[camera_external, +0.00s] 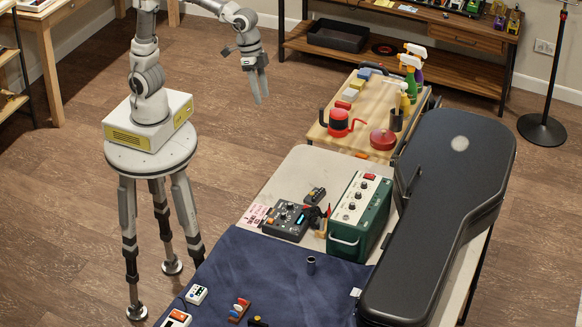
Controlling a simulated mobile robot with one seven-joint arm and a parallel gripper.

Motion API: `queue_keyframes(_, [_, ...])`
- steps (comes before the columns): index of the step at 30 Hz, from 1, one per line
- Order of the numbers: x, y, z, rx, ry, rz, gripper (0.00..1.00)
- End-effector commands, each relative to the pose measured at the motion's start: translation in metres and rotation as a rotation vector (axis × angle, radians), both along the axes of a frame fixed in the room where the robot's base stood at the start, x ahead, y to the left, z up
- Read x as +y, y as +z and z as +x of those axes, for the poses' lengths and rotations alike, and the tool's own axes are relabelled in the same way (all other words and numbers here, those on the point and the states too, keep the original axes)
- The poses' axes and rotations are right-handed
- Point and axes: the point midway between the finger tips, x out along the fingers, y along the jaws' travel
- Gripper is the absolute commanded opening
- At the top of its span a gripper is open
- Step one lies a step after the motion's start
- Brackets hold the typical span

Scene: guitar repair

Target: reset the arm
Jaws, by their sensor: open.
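My gripper (258,86) hangs from my arm in the upper middle of the external view, pointing down. Its two fingers are apart and nothing is seen between them. It is in the air over the wooden floor, left of the small wooden table (398,148), and touches nothing. My arm rises from its base at the left and bends over to the right.
A guitar case (448,205), a green amplifier (360,215) and a dark pedal (289,221) sit on the long table. A red kettle (337,122) and spray bottles (411,75) stand on the small table. A blue cloth (262,272) covers the front. Floor around my gripper is clear.

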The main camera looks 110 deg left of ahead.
Motion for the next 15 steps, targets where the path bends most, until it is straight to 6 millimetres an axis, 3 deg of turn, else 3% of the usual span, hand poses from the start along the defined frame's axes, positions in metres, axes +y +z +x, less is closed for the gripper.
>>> queue_keyframes(6, [0.006, 0.027, -0.069, -0.079, -0.006, 0.005, 0.50])
queue_keyframes(15, [0.012, 0.029, -0.155, -0.181, -0.012, 0.046, 0.50])
